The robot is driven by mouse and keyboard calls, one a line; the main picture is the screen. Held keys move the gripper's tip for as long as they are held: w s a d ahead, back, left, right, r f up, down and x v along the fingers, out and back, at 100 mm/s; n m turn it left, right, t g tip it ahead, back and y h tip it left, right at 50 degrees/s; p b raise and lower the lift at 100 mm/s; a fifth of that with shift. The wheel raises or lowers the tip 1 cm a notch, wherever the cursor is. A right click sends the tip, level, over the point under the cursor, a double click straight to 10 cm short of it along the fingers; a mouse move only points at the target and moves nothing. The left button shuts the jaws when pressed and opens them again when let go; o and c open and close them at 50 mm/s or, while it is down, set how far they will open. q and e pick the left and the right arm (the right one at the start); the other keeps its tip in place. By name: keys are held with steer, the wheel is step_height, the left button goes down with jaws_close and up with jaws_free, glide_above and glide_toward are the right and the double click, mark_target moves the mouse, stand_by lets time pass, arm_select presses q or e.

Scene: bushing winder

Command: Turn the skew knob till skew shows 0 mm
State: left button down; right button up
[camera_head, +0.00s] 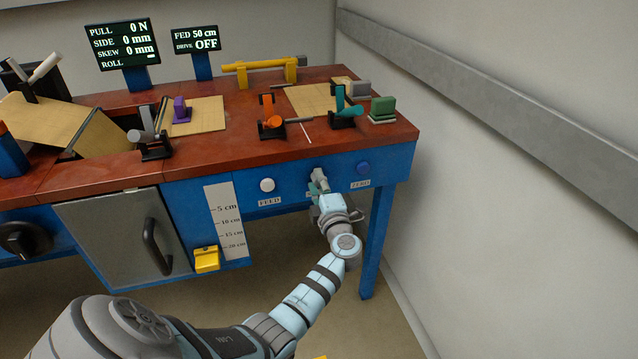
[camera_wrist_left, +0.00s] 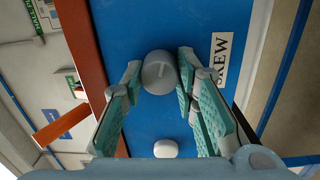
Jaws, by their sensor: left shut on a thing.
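The skew knob (camera_wrist_left: 159,73) is a grey round knob with a pale mark line on its face, on the blue front panel, beside a white SKEW label (camera_wrist_left: 221,58). My left gripper (camera_head: 318,184) reaches it from below in the head view. In the wrist view its two teal-padded fingers (camera_wrist_left: 159,78) are shut on the knob, one on each side. In the head view the gripper mostly hides the knob and its label. The readout screen (camera_head: 122,44) shows PULL 0 N, SIDE 0 mm, SKEW 0 mm and a dash-like mark for ROLL. My right gripper is not in view.
A white FEED button (camera_head: 267,185) is left of the gripper and a blue ZERO button (camera_head: 363,168) right of it. A second screen (camera_head: 196,39) reads FED 50 cm, DRIVE OFF. Orange and teal levers stand on the bench top (camera_head: 235,145) above. A wall is close on the right.

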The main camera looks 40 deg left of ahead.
arm_select(q)
steer(key=c, duration=1.2)
jaws_free()
steer(key=shift+c, duration=0.2)
steer(key=shift+d, duration=0.1)
steer(key=v, duration=0.7)
steer(key=shift+d, duration=0.15)
steer(key=shift+s, duration=0.1)
